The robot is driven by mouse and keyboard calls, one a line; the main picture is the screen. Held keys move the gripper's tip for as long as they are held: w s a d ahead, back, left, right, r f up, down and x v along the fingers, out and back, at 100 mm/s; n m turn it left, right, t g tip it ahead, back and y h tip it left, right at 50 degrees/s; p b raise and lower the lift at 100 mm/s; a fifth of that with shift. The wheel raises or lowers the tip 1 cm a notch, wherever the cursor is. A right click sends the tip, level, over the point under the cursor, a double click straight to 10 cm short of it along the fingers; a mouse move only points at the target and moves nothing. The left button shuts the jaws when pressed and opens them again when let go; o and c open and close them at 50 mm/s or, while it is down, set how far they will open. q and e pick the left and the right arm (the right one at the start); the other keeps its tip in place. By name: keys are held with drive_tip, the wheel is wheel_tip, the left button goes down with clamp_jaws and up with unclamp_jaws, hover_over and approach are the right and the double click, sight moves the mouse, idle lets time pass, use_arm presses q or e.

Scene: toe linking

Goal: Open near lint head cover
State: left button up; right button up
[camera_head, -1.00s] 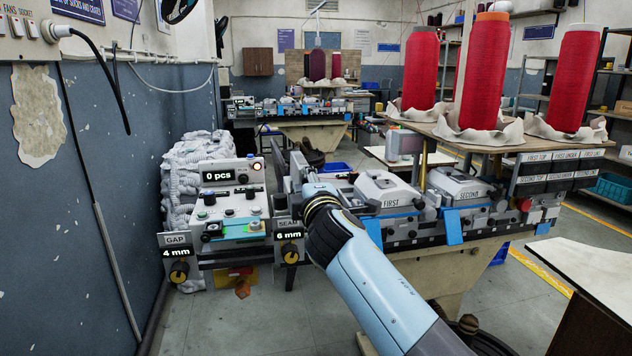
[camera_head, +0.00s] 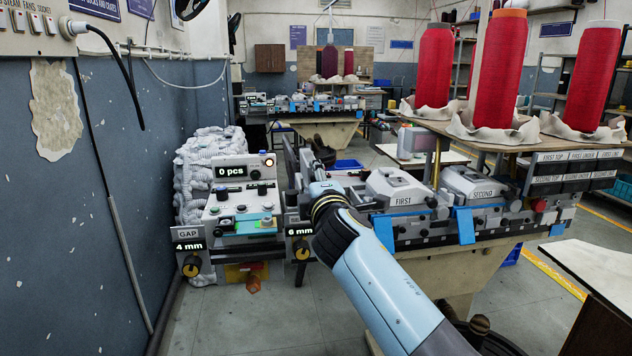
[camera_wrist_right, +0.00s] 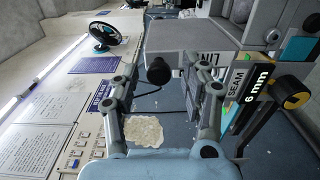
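A grey box-shaped cover (camera_wrist_right: 190,55) with a sideways label, partly hidden and reading "LIN", shows in the right wrist view. A black round knob (camera_wrist_right: 158,71) stands out beside it, between the fingers of my right gripper (camera_wrist_right: 164,76). The fingers are apart, with visible space on both sides of the knob; I cannot tell whether either touches it. In the head view my right gripper (camera_head: 313,172) reaches the machine beside the SEAM dial and is mostly hidden by my wrist. The cover is largely hidden there too. My left gripper is in neither view.
The control panel (camera_head: 240,195) reads "0 pcs", with the GAP dial (camera_head: 191,264) at its left. The SEAM dial (camera_head: 301,248) sits close to my right wrist. Covers marked FIRST (camera_head: 398,188) and SECOND (camera_head: 480,184) stand to the right, below red yarn cones (camera_head: 497,70).

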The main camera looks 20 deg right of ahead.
drive_tip(key=v, duration=0.7)
drive_tip(key=shift+s, duration=0.25)
idle(0.3)
